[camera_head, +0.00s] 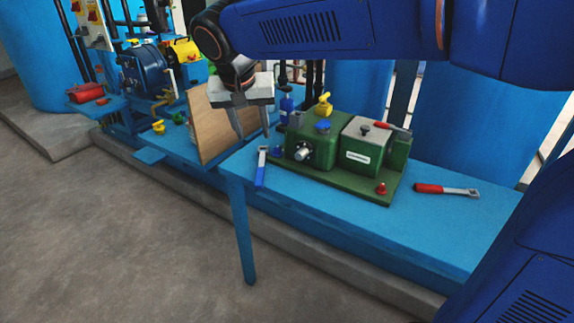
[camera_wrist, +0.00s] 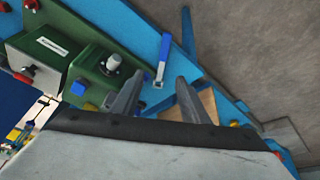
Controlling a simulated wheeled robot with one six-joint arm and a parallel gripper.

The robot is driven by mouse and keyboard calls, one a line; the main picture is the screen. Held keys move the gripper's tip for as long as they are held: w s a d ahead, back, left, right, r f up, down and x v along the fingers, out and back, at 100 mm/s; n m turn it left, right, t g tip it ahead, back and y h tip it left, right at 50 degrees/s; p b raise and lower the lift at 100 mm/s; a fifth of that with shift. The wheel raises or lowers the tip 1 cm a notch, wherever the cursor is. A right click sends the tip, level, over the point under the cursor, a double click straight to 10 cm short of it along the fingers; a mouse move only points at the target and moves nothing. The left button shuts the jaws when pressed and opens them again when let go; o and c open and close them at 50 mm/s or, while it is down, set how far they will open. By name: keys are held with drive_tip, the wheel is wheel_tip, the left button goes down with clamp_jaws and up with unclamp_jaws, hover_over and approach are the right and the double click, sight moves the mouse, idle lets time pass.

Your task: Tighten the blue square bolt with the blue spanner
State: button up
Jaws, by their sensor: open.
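The blue spanner (camera_head: 260,175) lies on the blue bench, left of the green machine, its silver head toward the back. It also shows in the wrist view (camera_wrist: 165,47). My gripper (camera_head: 253,132) is open and empty, pointing down above and behind the spanner. In the wrist view, the spanner's silver head shows between my fingertips (camera_wrist: 160,77); contact is not visible. A small blue bolt (camera_head: 278,150) stands at the left end of the green base, near the spanner head. Another blue fitting (camera_head: 323,126) sits on top of the machine and looks square in the wrist view (camera_wrist: 78,88).
The green machine (camera_head: 340,150) has a silver shaft end facing front. A red bolt (camera_head: 381,188) stands on its base, and a red-handled spanner (camera_head: 445,190) lies to the right. A wooden board (camera_head: 215,125) stands close left of my gripper.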

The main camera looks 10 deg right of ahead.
approach(260, 167)
drive_tip(key=shift+w+d+f, duration=0.15)
drive_tip(key=shift+d+f, duration=0.35)
drive_tip(key=shift+f, duration=0.4)
drive_tip(key=shift+w+a+x, duration=0.15)
drive_tip(key=shift+x, duration=1.4)
drive_tip(key=shift+w+a+x, duration=0.15)
drive_tip(key=shift+x, duration=1.45)
drive_tip(key=shift+r, duration=0.1)
clamp_jaws()
